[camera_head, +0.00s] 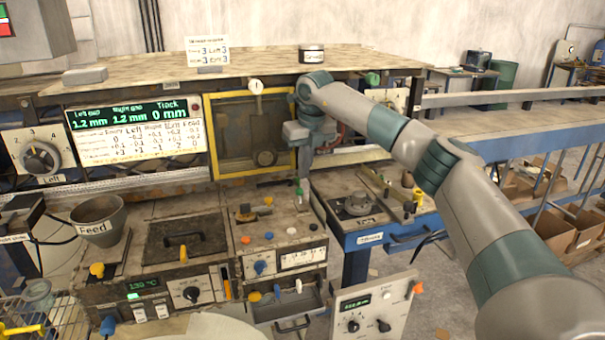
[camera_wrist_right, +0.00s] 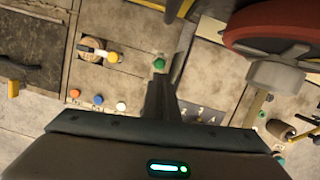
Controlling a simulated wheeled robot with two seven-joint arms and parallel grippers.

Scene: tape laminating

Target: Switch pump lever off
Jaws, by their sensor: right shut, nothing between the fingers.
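My right gripper (camera_head: 303,178) points down over the control panel (camera_head: 280,222), its fingers shut and empty. In the right wrist view the shut fingers (camera_wrist_right: 160,88) end close to a green knob (camera_wrist_right: 159,63); I cannot tell whether they touch. The green knob (camera_head: 299,192) shows just under the fingertips in the head view. A lever with a yellow-orange tip (camera_head: 267,201) lies on the panel to the left, and shows in the wrist view (camera_wrist_right: 112,57) too. No readable label tells me which is the pump lever. My left gripper is not in view.
Orange, blue and white buttons (camera_wrist_right: 97,100) sit left of the fingers. A red round part (camera_wrist_right: 275,22) is at the upper right of the wrist view. The yellow-framed window (camera_head: 250,172) stands behind the panel, and a feed cup (camera_head: 100,228) at left.

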